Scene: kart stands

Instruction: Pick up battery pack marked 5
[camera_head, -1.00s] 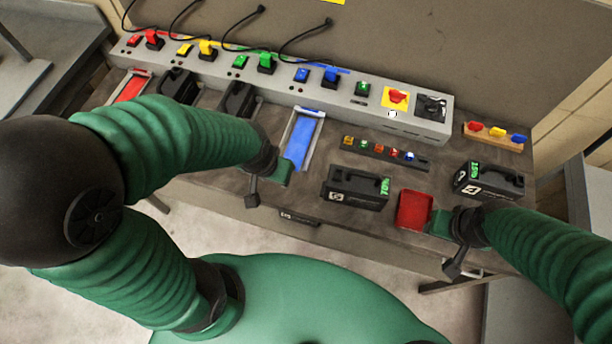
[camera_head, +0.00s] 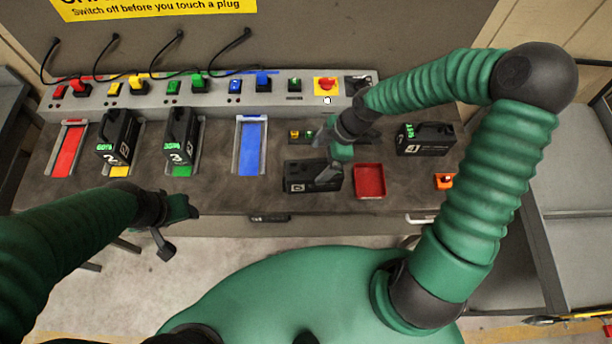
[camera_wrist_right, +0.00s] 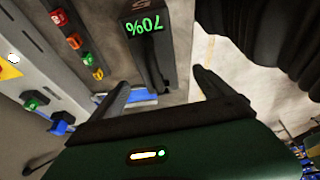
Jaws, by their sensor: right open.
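The black battery pack marked 5 (camera_head: 305,173) lies on the workbench, left of a red tray. My right gripper (camera_head: 329,168) is over its right end and hides part of it. In the right wrist view, the pack with a green 70% display (camera_wrist_right: 146,30) shows beyond and between the two spread fingers (camera_wrist_right: 160,82). The right gripper is open and holds nothing. My left gripper (camera_head: 176,225) is in front of the bench edge at the left, away from the pack. Its jaw opening is not clear.
Packs marked 2 (camera_head: 117,133) and 3 (camera_head: 180,138) stand in the yellow and green bays. The red bay (camera_head: 68,150) and blue bay (camera_head: 252,147) are empty. Pack 4 (camera_head: 425,138) stands right of the red tray (camera_head: 369,182). A switch panel (camera_head: 210,101) runs along the back.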

